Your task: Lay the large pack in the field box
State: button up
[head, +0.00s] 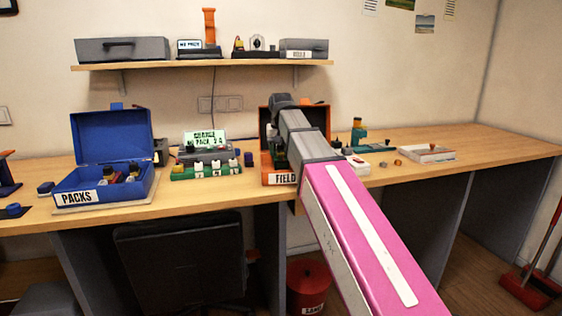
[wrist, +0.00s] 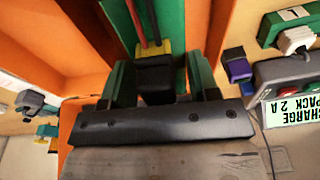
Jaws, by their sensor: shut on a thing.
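My gripper (wrist: 160,78) shows in the wrist view, its two green fingers shut on a dark pack (wrist: 156,76). The pack has a yellow connector, with red and black wires running up from it. I take it to be the large pack; its full size is hidden by the fingers. The orange field box (head: 266,162) stands open on the bench in the head view, with a FIELD label on its front. Its orange wall (wrist: 35,45) also shows in the wrist view. The gripper and pack are at the box; I cannot tell whether the pack touches its floor.
The blue PACKS box (head: 110,130) stands open at left with items inside. A charger (head: 205,142) reading "CHARGE PACK 2 A" and a purple block (head: 248,159) stand left of the field box. A white tray (head: 428,154) lies right. A shelf (head: 205,64) hangs above.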

jog(key=shift+d+f, duration=0.2)
jog(key=shift+f, duration=1.9)
jog(key=shift+f, duration=0.15)
jog(key=o, duration=1.3)
jog(key=shift+o, duration=0.2)
jog(key=r, duration=0.4)
jog(key=s+r, duration=0.1)
jog(key=r, duration=0.7)
jog(key=shift+s+d+r, duration=0.1)
jog(key=shift+s, duration=0.3)
